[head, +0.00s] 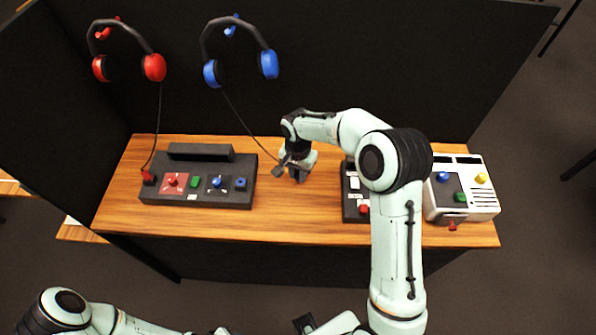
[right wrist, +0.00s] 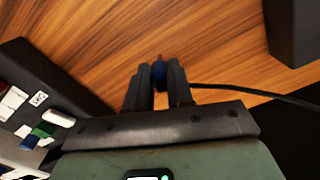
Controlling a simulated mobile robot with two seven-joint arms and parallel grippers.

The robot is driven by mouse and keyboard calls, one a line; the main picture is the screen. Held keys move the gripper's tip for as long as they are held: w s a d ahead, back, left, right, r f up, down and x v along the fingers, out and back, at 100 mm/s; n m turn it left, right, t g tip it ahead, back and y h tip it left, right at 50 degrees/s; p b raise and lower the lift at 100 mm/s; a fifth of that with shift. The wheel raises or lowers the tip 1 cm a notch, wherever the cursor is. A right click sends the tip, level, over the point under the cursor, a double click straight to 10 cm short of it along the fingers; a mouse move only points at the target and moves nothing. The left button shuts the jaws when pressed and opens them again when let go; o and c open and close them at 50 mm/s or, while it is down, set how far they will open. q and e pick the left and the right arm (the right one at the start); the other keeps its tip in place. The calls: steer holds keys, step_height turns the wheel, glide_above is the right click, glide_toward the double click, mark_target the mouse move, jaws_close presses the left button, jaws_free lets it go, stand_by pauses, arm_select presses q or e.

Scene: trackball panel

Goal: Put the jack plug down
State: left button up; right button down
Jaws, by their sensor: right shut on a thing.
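The blue jack plug (right wrist: 158,75) sits between the fingers of my right gripper in the right wrist view, with its tip just beyond them. Its black cable (right wrist: 240,91) runs off to the right in that view. In the head view the cable rises to the blue headphones (head: 239,52) on the back wall. My right gripper (head: 288,174) is shut on the plug, over the wooden table just right of the left panel (head: 248,171); its exact height is unclear. Of my left arm, only parts show at the bottom edge; its jaws cannot be made out.
Red headphones (head: 128,52) hang at left, their cable ending in a red plug (head: 148,177) at the left panel. A dark switch box (head: 352,203) and a white box (head: 462,190) stand at right. Bare wooden table (head: 300,215) lies between the panels.

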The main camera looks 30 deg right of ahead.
steer(key=c, duration=1)
jaws_free()
steer(key=shift+r, duration=0.35)
arm_select(q)
steer(key=shift+w+r+p, duration=0.7)
steer(key=shift+r+p, duration=0.1)
steer(key=shift+r, duration=0.15)
arm_select(e)
step_height(320, 180, up, 12)
steer(key=shift+r, duration=0.2)
arm_select(q)
steer(key=shift+s, duration=0.1)
arm_select(e)
steer(key=shift+f, duration=0.1)
